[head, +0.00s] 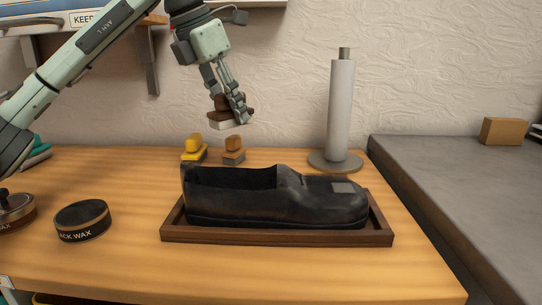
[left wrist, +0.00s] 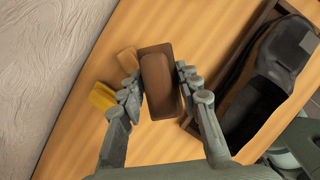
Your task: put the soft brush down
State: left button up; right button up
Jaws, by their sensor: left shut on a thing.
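The soft brush (head: 224,123), with a dark brown back and pale bristles underneath, is in my left gripper (head: 228,104). My left gripper is shut on its brown handle and holds it in the air above the back of the table. In the left wrist view the brush's brown back (left wrist: 159,86) lies between the two fingers of the left gripper (left wrist: 160,92). My right gripper is in neither view.
A yellow brush (head: 193,150) and an orange-brown brush (head: 234,150) stand at the table's back. A black shoe (head: 270,199) sits in a brown tray (head: 280,236). A grey roll on a stand (head: 340,110) is behind right. A black wax tin (head: 82,221) lies left.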

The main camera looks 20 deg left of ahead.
pick_arm(q)
jog(key=w+d+f, duration=0.3)
jog(key=w+f, duration=0.1)
jog(key=w, duration=0.1)
jog(key=w+d+f, duration=0.2)
jog(key=w, duration=0.1)
jog(key=shift+w+d+p, duration=0.2)
jog(key=shift+d+p, duration=0.1)
jog(key=shift+p, duration=0.05)
jog(key=shift+w+d+f, duration=0.1)
jog(key=shift+w+f, duration=0.05)
jog(key=shift+w, duration=0.05)
jog(key=shift+f, duration=0.25)
notch_tip(320, 180, down, 3)
jog(key=shift+f, duration=0.2)
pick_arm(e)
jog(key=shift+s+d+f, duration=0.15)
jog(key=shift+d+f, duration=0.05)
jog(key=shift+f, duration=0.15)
pick_arm(q)
jog(key=shift+f, duration=0.2)
jog(key=o, duration=1)
